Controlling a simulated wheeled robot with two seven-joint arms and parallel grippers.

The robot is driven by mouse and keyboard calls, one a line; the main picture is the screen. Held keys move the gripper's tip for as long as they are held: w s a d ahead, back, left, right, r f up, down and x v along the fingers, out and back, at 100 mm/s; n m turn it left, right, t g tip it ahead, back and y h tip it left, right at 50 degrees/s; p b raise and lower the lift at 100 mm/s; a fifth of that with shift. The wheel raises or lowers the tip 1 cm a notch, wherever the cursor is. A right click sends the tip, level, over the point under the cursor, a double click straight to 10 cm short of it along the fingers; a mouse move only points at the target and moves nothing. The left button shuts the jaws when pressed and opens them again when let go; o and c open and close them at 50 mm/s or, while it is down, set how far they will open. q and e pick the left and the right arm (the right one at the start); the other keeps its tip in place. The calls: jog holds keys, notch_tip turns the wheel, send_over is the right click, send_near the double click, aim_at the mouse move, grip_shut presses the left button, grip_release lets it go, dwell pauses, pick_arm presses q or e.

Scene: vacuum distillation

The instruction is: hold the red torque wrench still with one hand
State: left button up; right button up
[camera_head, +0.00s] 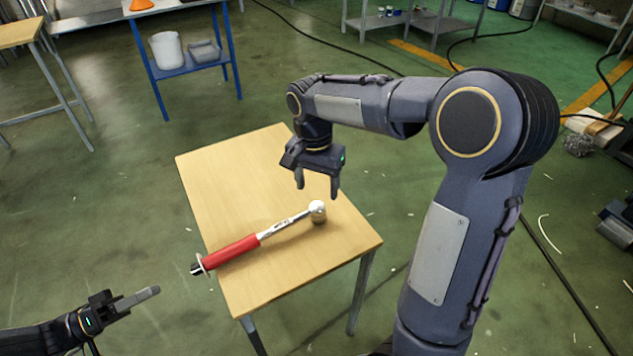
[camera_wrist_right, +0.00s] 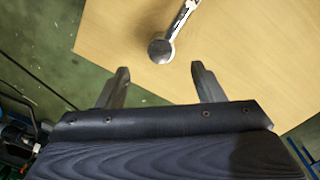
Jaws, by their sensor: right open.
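The red torque wrench (camera_head: 240,246) lies slantwise on the wooden table (camera_head: 335,249). Its red handle points to the lower left and reaches past the table's left edge. Its silver head (camera_head: 317,211) is near the table's middle right, and it also shows in the right wrist view (camera_wrist_right: 160,50). My right gripper (camera_head: 318,190) is open and empty above the table, near the wrench head and apart from it; its fingers point down (camera_wrist_right: 162,85). My left gripper (camera_head: 140,299) is at the lower left, off the table, away from the handle end. Its finger gap cannot be made out.
A blue-framed table (camera_head: 185,70) with a white bucket (camera_head: 167,50) stands at the back. Another wooden table (camera_head: 20,32) is at the far left. Black cables cross the green floor at the right. The wooden table's top is otherwise clear.

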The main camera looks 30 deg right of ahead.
aim_at(197, 269)
jog(key=shift+s+d+f, duration=0.1)
jog(key=shift+d+f, duration=0.05)
jog(key=shift+f, duration=3.8)
grip_shut()
jog(key=c, duration=0.6)
grip_release()
grip_shut()
pick_arm(q)
jog(key=shift+o, duration=0.8)
jog(key=shift+w, duration=0.1)
jog(key=d+r+m+g+y, duration=0.1)
jog(key=d+m+g, duration=0.1)
jog(key=d, duration=0.7)
jog(key=shift+d+m+g, duration=0.3)
jog(key=shift+d+g, duration=0.1)
jog(key=shift+g, duration=0.2)
